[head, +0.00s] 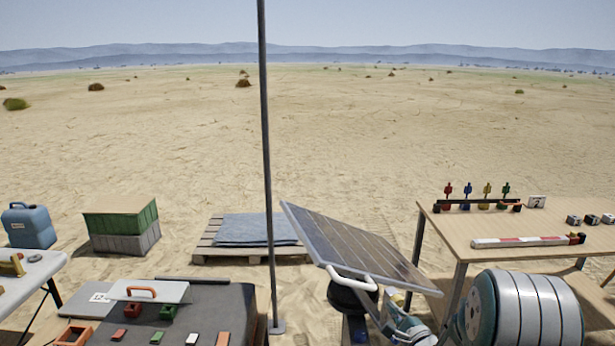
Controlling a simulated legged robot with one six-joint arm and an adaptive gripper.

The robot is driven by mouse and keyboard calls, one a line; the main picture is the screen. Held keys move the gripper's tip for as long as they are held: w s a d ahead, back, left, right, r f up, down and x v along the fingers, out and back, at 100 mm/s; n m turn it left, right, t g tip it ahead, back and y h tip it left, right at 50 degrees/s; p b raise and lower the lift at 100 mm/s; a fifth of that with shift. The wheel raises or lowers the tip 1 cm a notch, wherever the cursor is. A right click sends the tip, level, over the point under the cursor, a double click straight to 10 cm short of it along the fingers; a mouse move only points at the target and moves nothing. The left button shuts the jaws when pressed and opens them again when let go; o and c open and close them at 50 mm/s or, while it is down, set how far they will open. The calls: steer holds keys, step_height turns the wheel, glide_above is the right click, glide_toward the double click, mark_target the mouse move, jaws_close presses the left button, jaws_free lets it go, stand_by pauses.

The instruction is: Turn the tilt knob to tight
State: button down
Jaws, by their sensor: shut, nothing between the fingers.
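A tilted solar panel (350,240) stands right of the pole in the head view, its left end raised. A white curved handle or bar (352,280) shows at its lower front edge. A dark rounded part (350,297) sits under this edge; I cannot tell whether it belongs to the panel's mount. I cannot make out the tilt knob or any tight marking. Links of my arm cover the lower right, close to the panel's lower right side. The fingers of my gripper do not show.
A thin grey pole (267,150) rises left of the panel. A wooden table (540,222) with coloured pegs and a striped bar stands at right. A dark case top (235,300) with small blocks is at lower left. A pallet (205,250) lies behind; open sand lies beyond.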

steer(key=shift+d+r, duration=0.15)
steer(key=shift+r, duration=0.1)
steer(key=shift+w+d+r, duration=0.1)
steer(key=shift+d+r, duration=0.05)
steer(key=shift+r, duration=0.15)
steer(key=shift+d+r, duration=0.2)
stand_by(0.4)
steer(key=shift+a+r, duration=0.2)
steer(key=shift+r, duration=0.1)
steer(key=v, duration=0.6)
stand_by(0.4)
